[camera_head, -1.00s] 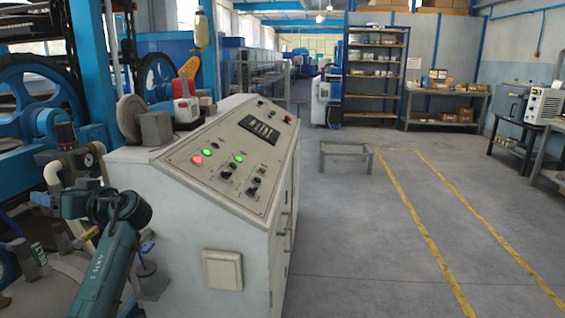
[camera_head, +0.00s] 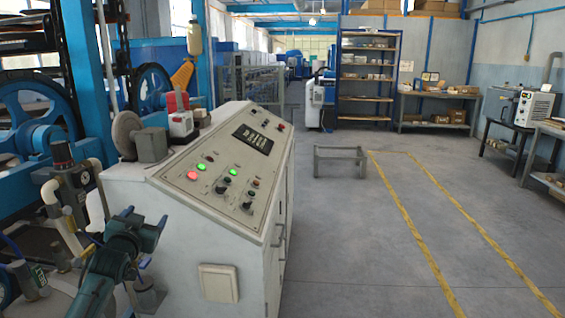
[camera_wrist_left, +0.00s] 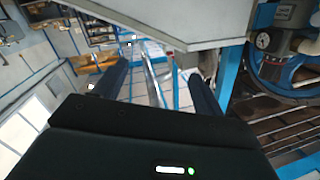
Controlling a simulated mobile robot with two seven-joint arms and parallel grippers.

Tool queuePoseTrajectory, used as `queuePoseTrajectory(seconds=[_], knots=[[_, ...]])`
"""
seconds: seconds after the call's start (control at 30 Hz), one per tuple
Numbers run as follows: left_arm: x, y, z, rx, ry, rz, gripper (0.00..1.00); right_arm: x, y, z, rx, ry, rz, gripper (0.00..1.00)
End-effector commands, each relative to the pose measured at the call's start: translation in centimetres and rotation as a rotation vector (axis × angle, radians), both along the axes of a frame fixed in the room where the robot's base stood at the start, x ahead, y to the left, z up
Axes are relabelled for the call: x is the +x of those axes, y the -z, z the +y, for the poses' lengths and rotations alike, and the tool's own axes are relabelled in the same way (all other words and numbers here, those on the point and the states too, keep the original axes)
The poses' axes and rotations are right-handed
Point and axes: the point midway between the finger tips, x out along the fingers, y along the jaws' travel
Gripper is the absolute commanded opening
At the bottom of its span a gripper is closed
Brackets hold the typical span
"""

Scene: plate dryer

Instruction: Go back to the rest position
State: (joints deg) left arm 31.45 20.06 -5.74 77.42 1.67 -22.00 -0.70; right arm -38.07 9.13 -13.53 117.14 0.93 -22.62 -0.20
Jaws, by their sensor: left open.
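My left arm (camera_head: 110,265) comes in from the lower left in the head view, its green end in front of the white control cabinet's left side. My left gripper (camera_head: 142,228) shows there only small and partly hidden by the wrist. In the left wrist view, the two dark fingers of my left gripper (camera_wrist_left: 156,78) stand wide apart with nothing held between them. My right gripper is in neither view.
The control cabinet (camera_head: 219,283), with lit red and green lights, stands close to my left arm. A pressure gauge (camera_head: 83,179) and pipes are behind the arm. A low metal frame (camera_head: 340,150) stands on the floor. The marked floor at right is clear.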

Motion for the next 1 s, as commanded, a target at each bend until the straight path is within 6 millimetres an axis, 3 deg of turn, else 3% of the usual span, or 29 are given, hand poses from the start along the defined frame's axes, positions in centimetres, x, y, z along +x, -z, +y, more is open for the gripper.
queuePoseTrajectory(seconds=[0.03,0.27,0.37,0.47,0.6,0.7,0.8,0.9,1.0], knots=[[-1.1,2.7,-1.1,-0.001,0.015,0.038,0.70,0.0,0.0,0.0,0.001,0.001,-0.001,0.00],[-6.8,11.3,-5.9,-0.023,0.093,0.151,0.70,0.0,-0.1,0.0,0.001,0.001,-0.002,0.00],[-10.7,15.4,-8.6,-0.046,0.134,0.213,0.70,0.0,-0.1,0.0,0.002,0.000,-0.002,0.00],[-15.9,19.6,-11.5,-0.082,0.177,0.286,0.70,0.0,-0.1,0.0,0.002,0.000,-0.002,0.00],[-24.7,24.0,-15.7,-0.153,0.233,0.395,0.70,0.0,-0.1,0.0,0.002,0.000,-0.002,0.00],[-30.4,25.7,-18.1,-0.209,0.258,0.463,0.70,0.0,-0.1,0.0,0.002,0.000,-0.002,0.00],[-35.0,26.4,-19.7,-0.257,0.269,0.516,0.70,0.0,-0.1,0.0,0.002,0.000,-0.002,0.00],[-37.9,26.5,-20.7,-0.290,0.274,0.550,0.70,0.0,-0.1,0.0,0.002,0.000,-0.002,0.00],[-39.3,26.4,-21.2,-0.307,0.277,0.567,0.70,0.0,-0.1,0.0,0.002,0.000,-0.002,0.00]])
